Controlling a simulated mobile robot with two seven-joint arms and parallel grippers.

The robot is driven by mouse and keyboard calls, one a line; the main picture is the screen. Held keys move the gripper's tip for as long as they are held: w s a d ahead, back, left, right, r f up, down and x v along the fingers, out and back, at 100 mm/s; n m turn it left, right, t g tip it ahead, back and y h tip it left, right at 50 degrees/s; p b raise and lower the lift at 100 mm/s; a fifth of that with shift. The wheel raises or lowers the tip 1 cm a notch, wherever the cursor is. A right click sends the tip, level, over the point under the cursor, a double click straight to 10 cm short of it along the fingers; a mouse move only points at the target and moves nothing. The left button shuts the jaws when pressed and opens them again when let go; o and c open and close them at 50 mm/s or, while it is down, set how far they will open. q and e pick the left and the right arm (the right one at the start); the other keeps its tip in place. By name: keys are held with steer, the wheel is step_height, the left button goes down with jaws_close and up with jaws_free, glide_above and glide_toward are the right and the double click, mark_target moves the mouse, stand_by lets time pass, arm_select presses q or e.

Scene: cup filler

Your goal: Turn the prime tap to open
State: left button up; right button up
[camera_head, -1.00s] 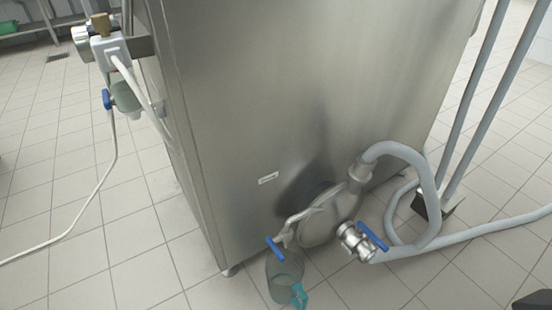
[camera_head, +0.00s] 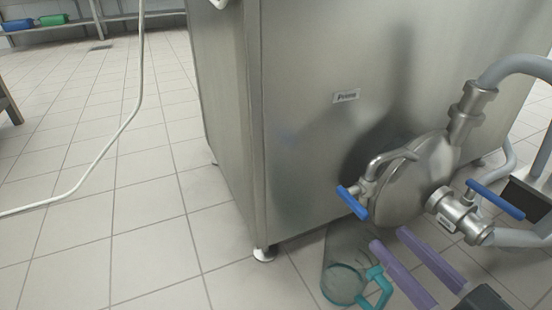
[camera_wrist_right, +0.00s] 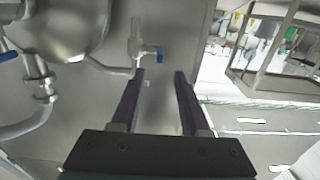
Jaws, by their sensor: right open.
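The prime tap (camera_head: 352,202) has a blue lever handle on a thin metal pipe at the left of the round pump housing (camera_head: 412,190), low on the steel machine. In the wrist view the prime tap (camera_wrist_right: 153,52) lies ahead of the fingertips, about in line with the gap between them. My right gripper (camera_head: 390,240) has purple fingers and is open and empty, low and to the right of the tap, apart from it in the head view. The wrist view shows the fingers (camera_wrist_right: 160,75) spread. My left gripper is not in view.
A clear jug (camera_head: 342,284) with a teal handle stands on the floor below the tap. A larger valve (camera_head: 458,213) with a blue lever and grey hoses is at the right. A "Prime" label (camera_head: 346,96) is above.

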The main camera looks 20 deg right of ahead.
mark_target(368, 216)
steer(key=w+b, duration=0.1)
steer(key=w, duration=0.1)
steer(key=w+b, duration=0.1)
steer(key=w, duration=0.2)
steer(key=w+b, duration=0.1)
steer(key=w, duration=0.2)
steer(key=shift+w+a+b, duration=0.25)
steer(key=shift+a+b, duration=0.05)
steer(key=shift+b, duration=0.1)
steer(key=shift+w, duration=0.25)
steer(key=shift+c, duration=0.6)
jaws_close()
